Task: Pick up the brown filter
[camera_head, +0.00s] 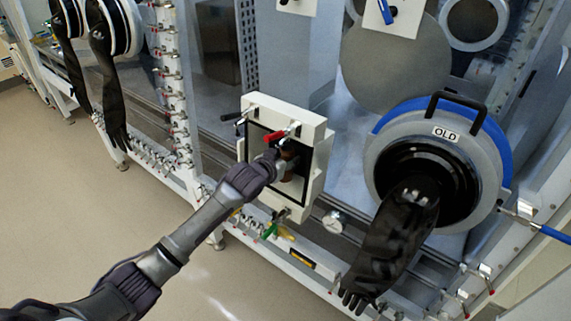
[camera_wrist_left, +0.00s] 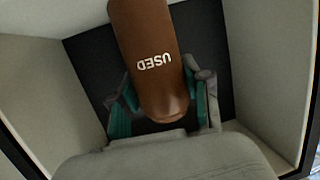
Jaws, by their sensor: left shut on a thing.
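The brown filter (camera_wrist_left: 150,35) is a rounded brown cylinder marked "USED" in the left wrist view. It sits inside a pale-walled box with a dark back. My left gripper (camera_wrist_left: 164,108) is shut on it, with one finger on each side. In the head view my left arm comes in from the left, and its gripper (camera_head: 284,168) is inside the opening of the white box (camera_head: 316,135). Only a little of the filter (camera_head: 289,153) shows there. Whether it touches the box's inner surface is hidden. My right gripper is not in view.
To the right, a black glove (camera_head: 395,240) hangs from a round port (camera_head: 375,165) labelled "OLD". A gauge (camera_head: 333,222) and valves sit below. Open floor (camera_head: 80,210) lies at the left.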

